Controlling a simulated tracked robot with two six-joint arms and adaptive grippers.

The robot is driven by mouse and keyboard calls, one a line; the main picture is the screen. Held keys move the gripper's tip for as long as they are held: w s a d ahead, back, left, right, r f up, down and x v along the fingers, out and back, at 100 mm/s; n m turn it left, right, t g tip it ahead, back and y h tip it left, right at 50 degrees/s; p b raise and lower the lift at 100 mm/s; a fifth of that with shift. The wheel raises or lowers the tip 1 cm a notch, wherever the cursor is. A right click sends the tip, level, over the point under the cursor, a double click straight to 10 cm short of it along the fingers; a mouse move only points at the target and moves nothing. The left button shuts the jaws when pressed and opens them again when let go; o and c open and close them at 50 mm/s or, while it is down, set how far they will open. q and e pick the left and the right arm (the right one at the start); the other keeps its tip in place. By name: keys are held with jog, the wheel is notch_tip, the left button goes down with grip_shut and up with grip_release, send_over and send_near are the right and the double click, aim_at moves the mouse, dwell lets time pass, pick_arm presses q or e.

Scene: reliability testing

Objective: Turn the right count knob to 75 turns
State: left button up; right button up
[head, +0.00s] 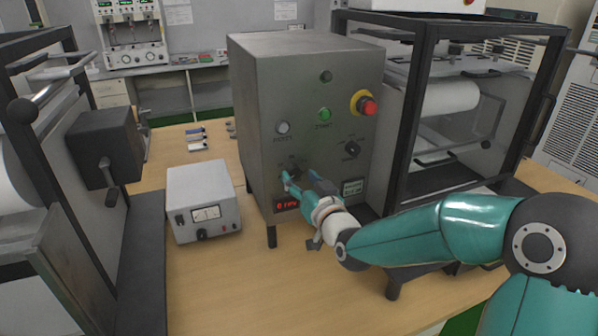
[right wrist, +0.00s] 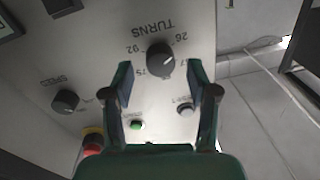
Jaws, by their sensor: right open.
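The count knob, marked TURNS, is a round black knob on the grey control box (head: 250,110). In the right wrist view the knob (right wrist: 160,57) shows upside down, with the numbers 26, 92, 75 and a partly covered one around it. Its white mark points to the picture's right, away from the 75, seemingly between 26 and the covered number. My right gripper (head: 299,179) is open in front of the knob, largely hiding it in the head view. In the right wrist view the fingers (right wrist: 160,72) stand on either side of the knob, apart from it. My left gripper is out of view.
The speed knob (head: 352,148), green start button (head: 324,114), white reset button (head: 283,128) and red emergency stop (head: 368,107) share the panel. A red display (head: 286,205) sits below the gripper. A white meter box (head: 203,203) stands left. Black-framed machines flank the table.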

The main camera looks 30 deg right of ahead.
jog(key=shift+w+d, duration=0.15)
jog(key=shift+w, duration=0.6)
